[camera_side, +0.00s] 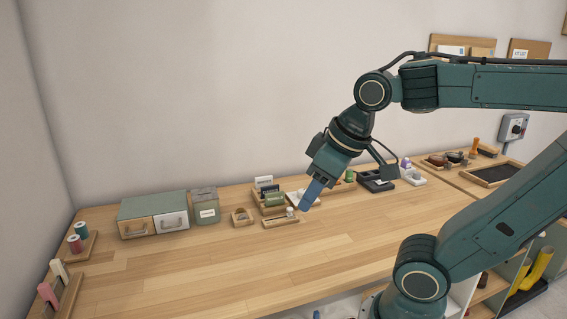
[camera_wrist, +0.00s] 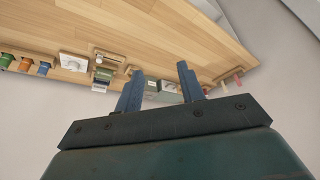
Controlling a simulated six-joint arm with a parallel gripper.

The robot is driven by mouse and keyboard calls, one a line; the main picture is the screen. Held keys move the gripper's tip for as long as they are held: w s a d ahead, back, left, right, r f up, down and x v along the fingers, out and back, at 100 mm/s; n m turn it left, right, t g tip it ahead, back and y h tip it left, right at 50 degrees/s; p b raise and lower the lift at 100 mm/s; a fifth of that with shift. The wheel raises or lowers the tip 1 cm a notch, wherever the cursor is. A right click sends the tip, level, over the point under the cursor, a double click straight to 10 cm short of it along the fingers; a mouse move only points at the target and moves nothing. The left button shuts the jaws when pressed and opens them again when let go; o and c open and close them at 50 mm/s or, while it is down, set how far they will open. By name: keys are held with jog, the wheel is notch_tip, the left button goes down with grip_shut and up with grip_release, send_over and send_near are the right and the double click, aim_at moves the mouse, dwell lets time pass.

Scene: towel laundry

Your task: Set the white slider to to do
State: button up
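A small white knob (camera_side: 290,212), which looks like the white slider, stands on a low wooden board (camera_side: 281,222) near the back middle of the table. Its labels are too small to read, so I cannot tell which setting it is at. In the wrist view, the board (camera_wrist: 108,54) shows small near the middle left, with a pale knob (camera_wrist: 128,69) at its end. My gripper (camera_side: 307,204) is just right of the knob in the side view, pointing down and left; I cannot tell its exact height. In the wrist view, its blue fingers (camera_wrist: 159,72) are apart with nothing between them.
A small wooden holder (camera_side: 242,217), a grey-green box (camera_side: 205,207) and a drawer unit (camera_side: 153,214) stand to the left. The table (camera_side: 220,265) is clear in front.

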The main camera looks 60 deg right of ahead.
jog(key=w+d+r+g, duration=0.1)
jog(key=w+d, duration=0.3)
jog(key=w, duration=0.1)
jog(key=g, duration=0.4)
send_over(290, 208)
notch_tip(290, 208, down, 6)
jog(key=shift+r, duration=0.1)
notch_tip(290, 208, down, 14)
jog(key=shift+r, duration=0.15)
grip_shut()
